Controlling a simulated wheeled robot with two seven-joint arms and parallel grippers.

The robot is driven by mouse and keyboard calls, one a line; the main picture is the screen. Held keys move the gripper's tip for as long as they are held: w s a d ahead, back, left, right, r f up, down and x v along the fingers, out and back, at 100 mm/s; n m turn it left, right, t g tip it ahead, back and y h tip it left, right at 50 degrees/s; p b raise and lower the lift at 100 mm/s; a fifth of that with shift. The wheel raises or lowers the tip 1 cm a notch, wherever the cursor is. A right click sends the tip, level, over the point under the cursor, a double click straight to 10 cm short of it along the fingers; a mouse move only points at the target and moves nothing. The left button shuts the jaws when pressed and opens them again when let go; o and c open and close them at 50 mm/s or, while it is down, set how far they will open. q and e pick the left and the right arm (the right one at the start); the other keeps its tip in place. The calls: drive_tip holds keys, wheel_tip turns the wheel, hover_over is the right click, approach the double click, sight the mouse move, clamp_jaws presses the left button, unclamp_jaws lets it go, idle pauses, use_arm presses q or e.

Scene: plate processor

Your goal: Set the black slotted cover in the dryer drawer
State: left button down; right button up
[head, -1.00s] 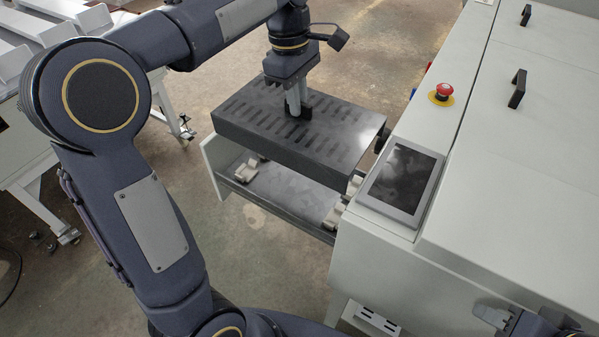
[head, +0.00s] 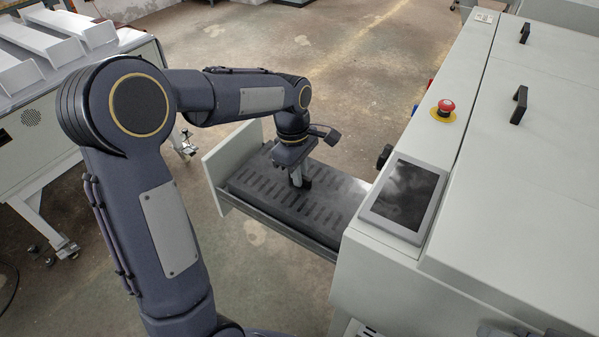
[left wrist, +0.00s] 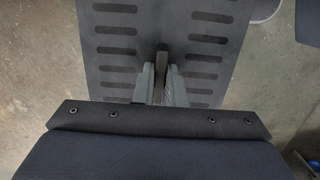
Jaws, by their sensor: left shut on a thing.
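The black slotted cover (head: 262,186) lies level inside the pulled-out dryer drawer (head: 222,190), with its top near the height of the drawer walls. My left gripper (head: 303,180) points down over the middle of the cover and is shut on its small upright black grip. In the left wrist view, the gripper (left wrist: 162,78) pinches this grip between two rows of slots on the cover (left wrist: 115,50). Whether the cover touches the drawer floor is hidden. Only a grey sliver, perhaps of my right gripper (head: 492,332), shows at the bottom right edge; its fingers cannot be made out.
The pale machine body (head: 390,275) stands to the right of the drawer, with a dark touch screen (head: 408,193) and a red stop button (head: 446,105) on top. A white bench (head: 85,95) stands at the left. The floor beyond the drawer is clear.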

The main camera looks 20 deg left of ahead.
use_arm(q)
drive_tip(key=shift+f, duration=0.25)
drive_tip(key=c, duration=1.5)
unclamp_jaws()
wheel_tip(320, 180, up, 12)
drive_tip(key=a, duration=0.1)
drive_tip(key=s+d+f+m+t, duration=0.1)
drive_tip(key=s+f+m+t, duration=0.1)
drive_tip(key=s+m, duration=0.3)
drive_tip(key=s+f+m+t+h, duration=0.1)
drive_tip(key=s+m, duration=0.4)
drive_tip(key=s, duration=0.5)
drive_tip(key=s+d+f+m+t+h, duration=0.1)
drive_tip(key=s+f+m+t, duration=0.1)
drive_tip(key=s, duration=0.5)
drive_tip(key=shift+s+d+f+m+t, duration=0.2)
drive_tip(key=shift+f+m, duration=0.1)
drive_tip(key=shift+m, duration=0.4)
drive_tip(key=shift+s+d+f+m+t, duration=0.1)
drive_tip(key=shift+f+m+t, duration=0.15)
drive_tip(key=shift+m, duration=0.45)
